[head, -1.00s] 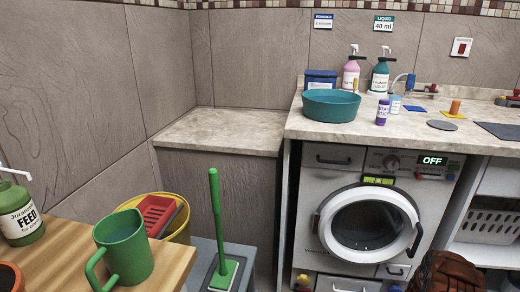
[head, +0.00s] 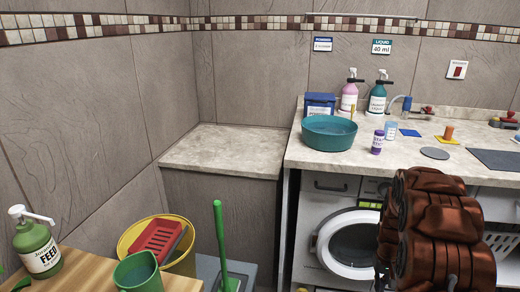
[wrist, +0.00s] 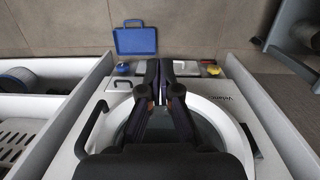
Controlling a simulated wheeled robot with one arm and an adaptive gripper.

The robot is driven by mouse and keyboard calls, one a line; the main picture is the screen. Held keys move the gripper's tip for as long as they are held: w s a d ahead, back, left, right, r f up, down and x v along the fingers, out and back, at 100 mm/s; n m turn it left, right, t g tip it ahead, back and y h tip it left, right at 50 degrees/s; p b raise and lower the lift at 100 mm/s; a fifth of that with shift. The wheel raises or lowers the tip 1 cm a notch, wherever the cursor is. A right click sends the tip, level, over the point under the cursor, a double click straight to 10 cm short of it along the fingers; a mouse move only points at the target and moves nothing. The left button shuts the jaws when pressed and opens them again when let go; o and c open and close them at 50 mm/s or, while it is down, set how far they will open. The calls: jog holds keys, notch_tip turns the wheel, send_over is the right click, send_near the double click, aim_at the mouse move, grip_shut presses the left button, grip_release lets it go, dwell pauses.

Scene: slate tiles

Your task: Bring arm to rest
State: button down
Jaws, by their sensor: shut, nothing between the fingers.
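My arm (head: 432,235), brown-red and bulky, rises at the lower right of the head view, in front of the washing machine (head: 325,185). The fingertips do not show clearly in the head view.
The counter holds a teal basin (head: 330,133), two pump bottles and a purple-capped bottle (head: 378,143). A low stone ledge (head: 225,152) is bare. At the lower left are a wooden top (head: 85,275) with a green jug (head: 138,272), a yellow bucket (head: 127,237) and a green-handled brush (head: 220,240).

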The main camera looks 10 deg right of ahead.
jog(key=s+a+r+p, duration=0.25)
jog(key=a+r, duration=0.25)
jog(key=r, duration=0.4)
jog(key=s+a+r+p, duration=0.25)
jog(key=a+r, duration=0.35)
jog(key=r, duration=0.3)
jog(key=s+a+r+n+p, duration=0.1)
jog(key=s+a+r+p, duration=0.5)
jog(key=s+r, duration=0.6)
jog(key=s+a+r+n+p, duration=0.2)
jog(key=s+a+r+p, duration=0.4)
jog(key=s+a+r, duration=0.4)
jog(key=s+r, duration=0.2)
jog(key=s, duration=0.1)
jog(key=shift+a+r+g+p, duration=0.15)
jog(key=shift+g+p, duration=0.25)
